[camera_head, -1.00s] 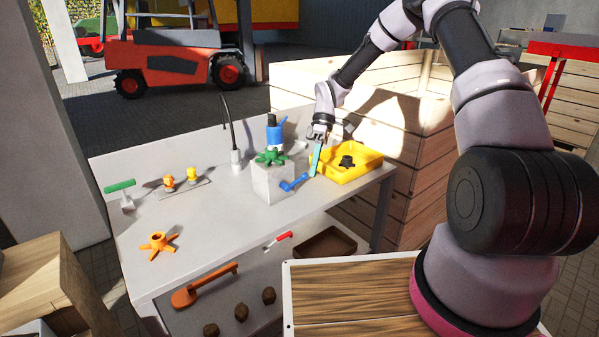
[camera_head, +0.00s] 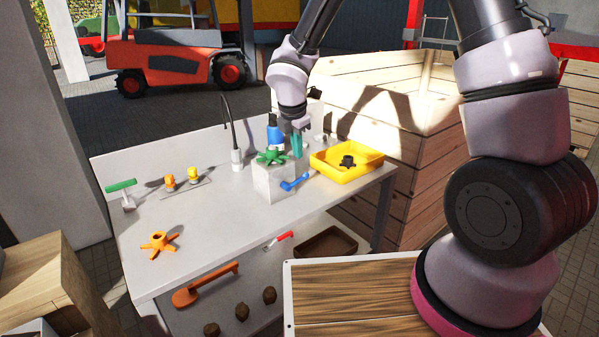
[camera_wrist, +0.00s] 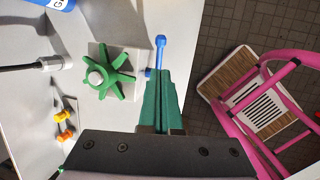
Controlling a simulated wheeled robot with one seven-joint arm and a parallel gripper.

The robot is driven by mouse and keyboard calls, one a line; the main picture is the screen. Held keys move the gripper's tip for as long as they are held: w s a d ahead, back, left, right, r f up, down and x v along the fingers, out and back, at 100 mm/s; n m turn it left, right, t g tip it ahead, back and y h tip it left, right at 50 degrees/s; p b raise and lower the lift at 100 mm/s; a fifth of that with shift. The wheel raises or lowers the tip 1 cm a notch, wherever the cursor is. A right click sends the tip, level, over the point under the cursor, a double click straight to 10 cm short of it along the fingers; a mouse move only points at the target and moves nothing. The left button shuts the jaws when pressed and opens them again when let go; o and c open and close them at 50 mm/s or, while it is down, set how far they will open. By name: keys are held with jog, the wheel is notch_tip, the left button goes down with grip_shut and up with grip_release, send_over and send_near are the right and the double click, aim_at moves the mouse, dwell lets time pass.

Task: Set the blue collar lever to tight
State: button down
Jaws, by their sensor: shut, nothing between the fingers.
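The blue lever (camera_head: 294,184) sticks out from the side of a pale grey block (camera_head: 270,187), its rounded end toward the front right. A green star-shaped knob (camera_head: 270,157) sits on top of the block. My gripper (camera_head: 297,153) is shut and empty, pointing down above the block's right side, beside the green knob. In the wrist view the closed green fingertips (camera_wrist: 161,73) lie beside the block's edge and overlap the view of the lever (camera_wrist: 160,48). I cannot tell whether they touch it. The lever's inner end is partly hidden there.
A yellow tray (camera_head: 345,174) with a black knob stands right of the block. A blue bottle (camera_head: 276,135) and a black gooseneck (camera_head: 229,122) stand behind it. An orange star knob (camera_head: 158,244) lies front left. The table's front middle is clear.

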aim_at(303, 177)
jog(key=x, duration=0.9)
jog(key=shift+w, duration=0.1)
jog(key=shift+w+d+f, duration=0.3)
jog(key=shift+d+f, duration=0.2)
jog(key=shift+f, duration=0.2)
jog(key=shift+r, duration=0.15)
